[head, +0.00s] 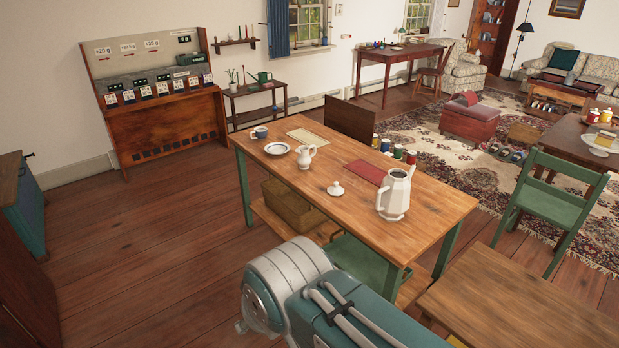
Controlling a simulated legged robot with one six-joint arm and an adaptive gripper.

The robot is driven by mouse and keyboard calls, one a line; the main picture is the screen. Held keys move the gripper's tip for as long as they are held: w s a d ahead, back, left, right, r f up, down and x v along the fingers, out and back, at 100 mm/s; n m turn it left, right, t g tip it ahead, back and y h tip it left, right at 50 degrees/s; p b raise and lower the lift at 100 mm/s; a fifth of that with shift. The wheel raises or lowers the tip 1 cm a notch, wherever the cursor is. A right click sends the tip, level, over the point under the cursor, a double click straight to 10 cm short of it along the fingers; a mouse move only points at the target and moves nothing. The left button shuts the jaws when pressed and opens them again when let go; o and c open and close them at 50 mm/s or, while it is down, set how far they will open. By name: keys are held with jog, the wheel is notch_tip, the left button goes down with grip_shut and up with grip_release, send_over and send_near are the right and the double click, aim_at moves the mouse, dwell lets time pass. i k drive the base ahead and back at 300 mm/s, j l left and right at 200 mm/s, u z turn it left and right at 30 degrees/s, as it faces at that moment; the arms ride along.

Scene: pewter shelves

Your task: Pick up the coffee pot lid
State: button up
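The coffee pot lid (336,188) is small and white with a knob on top. It lies by itself on the wooden table (277,180), near the middle of its top. The white faceted coffee pot (394,196) stands upright to the right of the lid, apart from it, with its top open and dark inside. A part of my arm shows at the bottom of the head view, in front of the table. My gripper is not in view, so its state and what it holds are hidden.
Several small jars (398,152) line the far edge. A green chair (553,204) and a wooden surface (515,305) are at right.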

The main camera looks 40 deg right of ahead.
aim_at(335, 191)
jog(key=i+z, duration=0.15)
jog(key=i, duration=0.55)
jog(key=i+j+z, duration=0.1)
jog(key=i, duration=0.6)
jog(key=i+z, duration=0.3)
jog(key=z, duration=0.15)
jog(key=i+z, duration=0.4)
jog(key=i+j+z, duration=0.1)
jog(key=i+z, duration=0.15)
jog(key=z, duration=0.2)
jog(key=i+z, duration=0.3)
jog(key=z, duration=0.15)
jog(key=i+z, duration=0.45)
jog(key=k, duration=0.1)
